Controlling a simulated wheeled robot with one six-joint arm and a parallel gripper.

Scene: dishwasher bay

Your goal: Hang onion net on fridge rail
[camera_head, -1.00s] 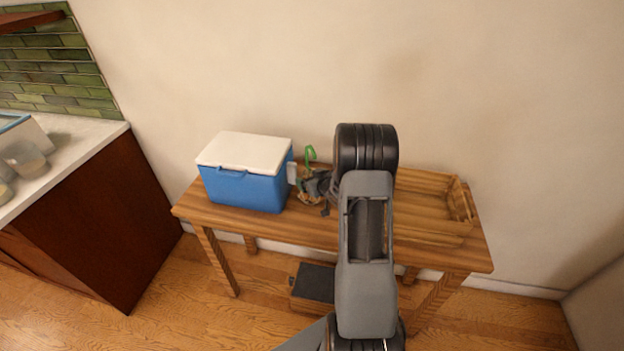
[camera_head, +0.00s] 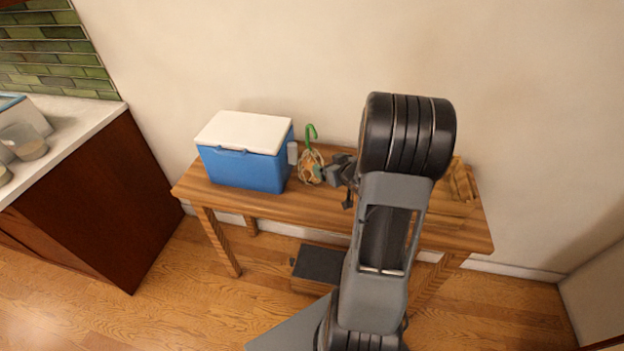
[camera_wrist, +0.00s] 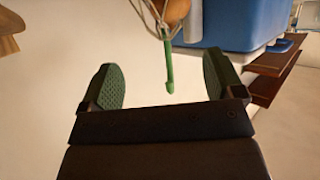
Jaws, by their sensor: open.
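The onion net (camera_head: 311,166) is a pale net with an orange-brown onion inside and a green hook (camera_head: 311,132) on top. It stands on the wooden table, just right of the blue cooler. My gripper (camera_head: 336,172) is close to the right of the net, open and empty. In the wrist view my gripper (camera_wrist: 163,80) has its green-padded fingers wide apart. The green hook (camera_wrist: 169,68) shows beyond the gap between them, apparently touching neither. Part of the onion net (camera_wrist: 176,10) is cut off at the top edge there. I see no fridge rail.
The blue cooler (camera_head: 244,168) with a white lid stands left of the net, with a small pale block (camera_head: 292,152) at its right side. A wooden tray (camera_head: 458,190) is on the table's right, partly behind my arm. A counter (camera_head: 68,140) is at the left.

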